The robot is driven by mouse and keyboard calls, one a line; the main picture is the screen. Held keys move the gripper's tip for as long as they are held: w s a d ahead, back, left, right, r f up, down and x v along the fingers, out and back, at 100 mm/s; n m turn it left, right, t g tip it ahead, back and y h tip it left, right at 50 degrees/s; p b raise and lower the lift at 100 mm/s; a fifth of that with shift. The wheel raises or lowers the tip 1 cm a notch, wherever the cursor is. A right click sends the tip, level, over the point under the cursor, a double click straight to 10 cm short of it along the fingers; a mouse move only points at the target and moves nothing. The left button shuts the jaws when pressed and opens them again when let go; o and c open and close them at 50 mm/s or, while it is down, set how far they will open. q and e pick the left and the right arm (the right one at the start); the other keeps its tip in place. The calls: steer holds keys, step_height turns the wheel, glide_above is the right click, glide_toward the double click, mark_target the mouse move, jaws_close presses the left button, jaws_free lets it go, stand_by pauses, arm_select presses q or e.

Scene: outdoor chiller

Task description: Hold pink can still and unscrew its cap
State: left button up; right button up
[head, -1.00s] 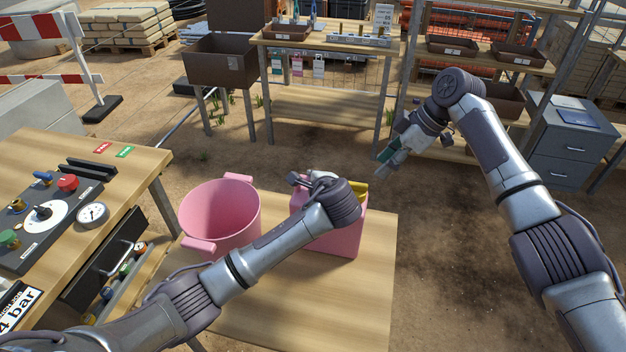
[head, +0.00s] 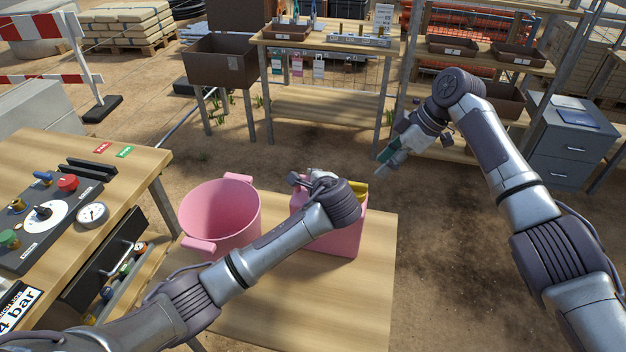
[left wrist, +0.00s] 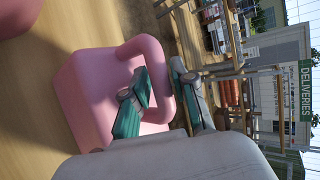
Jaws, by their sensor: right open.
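The pink can (head: 335,240) stands upright on the low wooden table, partly hidden in the head view by my left arm. Its yellow cap (head: 359,189) shows at the top right, beyond my left wrist. In the left wrist view, the can (left wrist: 85,95) appears tilted by the camera angle.
A pink open tub (head: 220,217) stands left of the can. The table (head: 350,300) is clear at its front right. A workbench (head: 130,170) with a gauge and knobs is at the left. Shelves and a rear bench (head: 330,107) stand behind.

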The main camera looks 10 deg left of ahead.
arm_select(q)
steer(key=shift+o, duration=1)
steer(key=v, duration=1.2)
steer(key=shift+d, duration=0.1)
